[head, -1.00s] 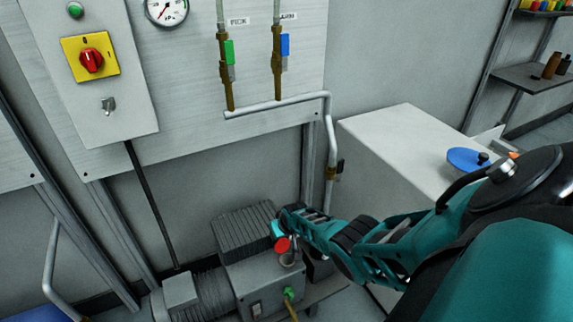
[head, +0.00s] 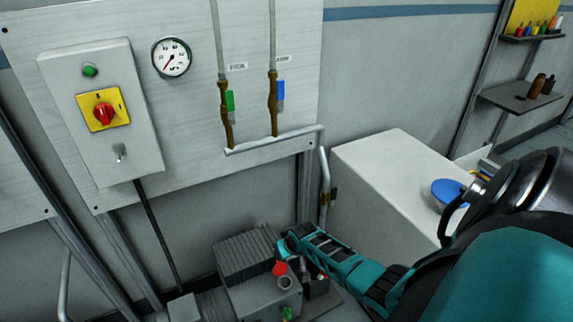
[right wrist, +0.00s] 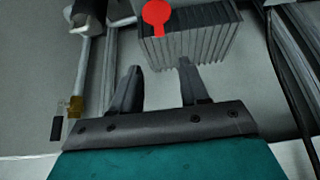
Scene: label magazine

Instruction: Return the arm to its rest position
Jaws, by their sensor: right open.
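My right arm (head: 345,268) is teal and black and reaches from the lower right over a grey pump-like machine (head: 243,255) at the bottom of the head view. My right gripper (right wrist: 160,66) is open, with nothing between its two dark fingers in the right wrist view. Beyond the fingertips are the machine's grey fins (right wrist: 205,42) and a red round-ended part (right wrist: 157,15). This red part (head: 279,268) also shows just below the arm's far end in the head view. I cannot tell the exact gap between them. My left arm is not in view.
A wall panel holds a switch box (head: 106,150) with a red knob, a gauge (head: 171,57) and two valves with green (head: 230,101) and blue (head: 281,90) handles. A pale cabinet (head: 385,165) stands right, with a blue disc (head: 449,192) on top. Shelves (head: 520,95) are behind.

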